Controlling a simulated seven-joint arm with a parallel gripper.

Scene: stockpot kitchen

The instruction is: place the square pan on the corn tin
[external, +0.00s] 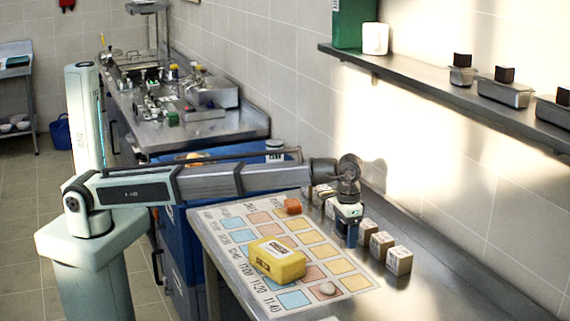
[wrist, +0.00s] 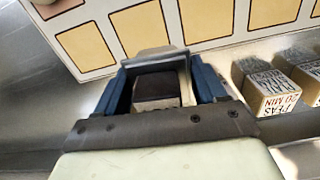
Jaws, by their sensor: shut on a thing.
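My gripper (external: 350,238) points down over the right side of the printed mat, near the row of cubes. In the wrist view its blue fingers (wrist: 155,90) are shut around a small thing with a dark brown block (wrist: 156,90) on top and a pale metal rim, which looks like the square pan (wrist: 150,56). The fingers hide most of it in the external view.
Several labelled cubes (external: 398,261) line the counter's right side; one in the wrist view reads peas (wrist: 268,92). Metal pans with dark knobs (external: 505,93) stand on the wall shelf (external: 440,97).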

